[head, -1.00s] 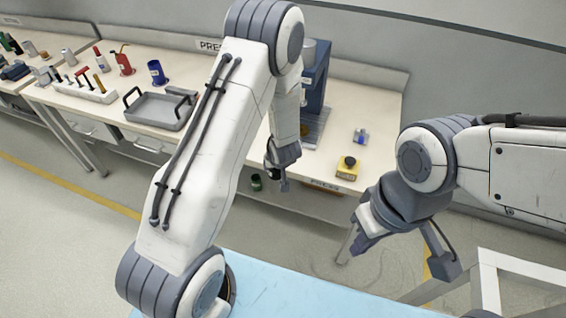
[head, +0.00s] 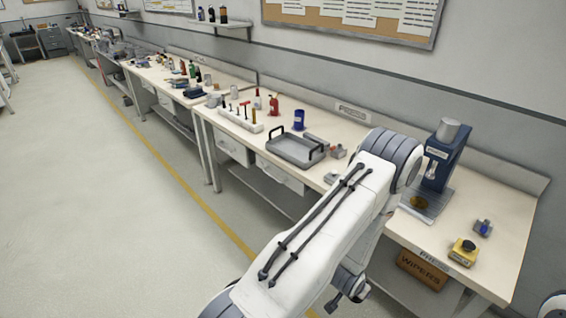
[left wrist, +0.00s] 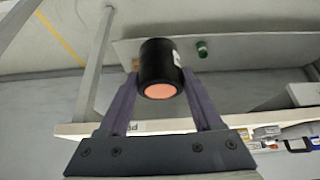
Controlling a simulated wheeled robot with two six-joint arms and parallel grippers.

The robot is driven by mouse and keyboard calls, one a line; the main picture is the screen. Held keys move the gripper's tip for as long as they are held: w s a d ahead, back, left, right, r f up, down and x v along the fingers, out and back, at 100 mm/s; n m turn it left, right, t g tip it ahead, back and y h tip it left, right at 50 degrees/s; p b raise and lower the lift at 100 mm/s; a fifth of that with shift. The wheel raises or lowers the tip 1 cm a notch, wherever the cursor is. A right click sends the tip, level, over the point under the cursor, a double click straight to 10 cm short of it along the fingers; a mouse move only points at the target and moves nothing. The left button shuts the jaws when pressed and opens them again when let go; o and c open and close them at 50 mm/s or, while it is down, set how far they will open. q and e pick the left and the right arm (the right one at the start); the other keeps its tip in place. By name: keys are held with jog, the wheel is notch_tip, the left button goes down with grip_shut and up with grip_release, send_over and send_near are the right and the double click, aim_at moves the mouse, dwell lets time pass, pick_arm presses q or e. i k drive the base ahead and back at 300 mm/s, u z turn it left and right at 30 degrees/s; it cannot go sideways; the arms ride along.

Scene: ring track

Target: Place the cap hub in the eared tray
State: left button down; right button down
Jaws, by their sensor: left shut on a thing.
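The black cylinder with an orange-pink end face, taken as the cap hub (left wrist: 157,66), is between the two fingers of my left gripper (left wrist: 162,76) in the left wrist view. The gripper is shut on it. In the head view my left gripper (head: 345,290) hangs low in front of the bench, partly behind my arm; the hub is not clear there. The eared tray (head: 283,153), grey with dark loop handles, sits on the bench left of my arm, away from the gripper. It looks empty. My right gripper is out of view.
A blue press (head: 440,160) stands right of my arm, with a yellow button box (head: 463,252) near the front edge. A blue bottle (head: 299,119) and a white tool rack (head: 240,119) stand near the tray. The floor at left is clear.

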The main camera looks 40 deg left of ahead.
aim_at(295, 152)
jog(key=k, duration=0.55)
jog(key=u, duration=2.15)
jog(key=i, duration=2.25)
jog(key=z, duration=2.15)
